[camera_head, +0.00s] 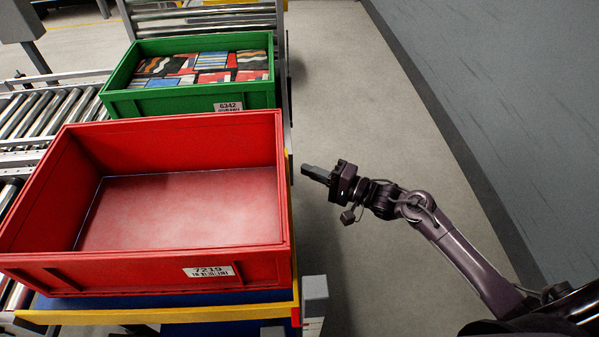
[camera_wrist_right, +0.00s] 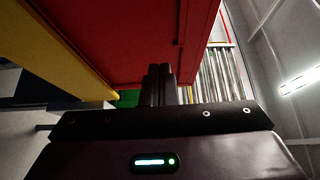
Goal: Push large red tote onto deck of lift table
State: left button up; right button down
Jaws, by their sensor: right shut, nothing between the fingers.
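The large red tote (camera_head: 130,268), labelled 7219, is upright and empty in the head view. It sits above a blue deck (camera_head: 190,300) with a yellow edge (camera_head: 150,315), seemingly the lift table; the tote hides most of the deck. How far the tote's left part rests on rollers is hidden. My right gripper (camera_head: 308,172) is shut and empty, just right of the tote's right wall, with a small apparent gap. In the right wrist view its fingers (camera_wrist_right: 160,78) point toward the red tote wall (camera_wrist_right: 130,40); contact cannot be told. My left gripper is out of view.
A green tote (camera_head: 190,103) of patterned packages, labelled 6342, stands behind the red one. Roller conveyors (camera_head: 45,115) lie at left and back. A grey post (camera_head: 314,295) stands at the deck's front right corner. Bare floor (camera_head: 370,90) and a grey wall lie right.

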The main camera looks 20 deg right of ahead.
jog(key=a, duration=0.3)
jog(key=shift+s+a+p, duration=0.15)
jog(key=shift+s+p, duration=0.1)
jog(key=shift+p, duration=0.15)
jog(key=shift+f, duration=0.1)
jog(key=a+p, duration=0.1)
jog(key=a, duration=0.3)
jog(key=shift+d, duration=0.25)
